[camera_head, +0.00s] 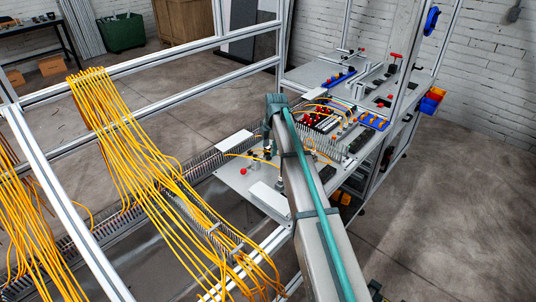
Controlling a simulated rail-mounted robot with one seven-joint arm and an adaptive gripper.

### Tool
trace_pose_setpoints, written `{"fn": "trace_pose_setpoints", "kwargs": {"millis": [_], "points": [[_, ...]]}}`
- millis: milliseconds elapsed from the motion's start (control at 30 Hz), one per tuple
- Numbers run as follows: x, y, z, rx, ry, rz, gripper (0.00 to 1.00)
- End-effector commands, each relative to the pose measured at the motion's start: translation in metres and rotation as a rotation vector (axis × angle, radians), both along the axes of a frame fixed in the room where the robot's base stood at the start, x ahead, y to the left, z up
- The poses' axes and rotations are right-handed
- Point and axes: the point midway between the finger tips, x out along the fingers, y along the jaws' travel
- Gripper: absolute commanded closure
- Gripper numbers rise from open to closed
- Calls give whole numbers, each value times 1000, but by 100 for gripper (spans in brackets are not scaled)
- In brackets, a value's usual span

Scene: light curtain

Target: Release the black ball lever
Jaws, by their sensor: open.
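My arm reaches up from the bottom of the head view and bends down over a pale panel (238,182). My gripper (267,152) is a small dark shape at the end of the arm, just above that panel; it is open. Small dark parts lie around and under it. I cannot make out the black ball lever among them, and I cannot tell whether my gripper touches it. My arm hides part of the panel to the right.
A red knob (243,171) stands on the panel's left part. A white box (269,200) sits near its front edge. Yellow cables (150,170) hang over the metal frame at left. A bench (385,80) with blue and red fittings stands behind. Floor at right is clear.

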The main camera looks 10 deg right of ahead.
Motion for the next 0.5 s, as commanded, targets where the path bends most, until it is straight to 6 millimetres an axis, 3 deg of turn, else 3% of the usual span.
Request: {"fn": "trace_pose_setpoints", "kwargs": {"millis": [300,500], "points": [[7,2,-41,0,1,-1,50],[8,3,-50,0,0,-1,50]]}}
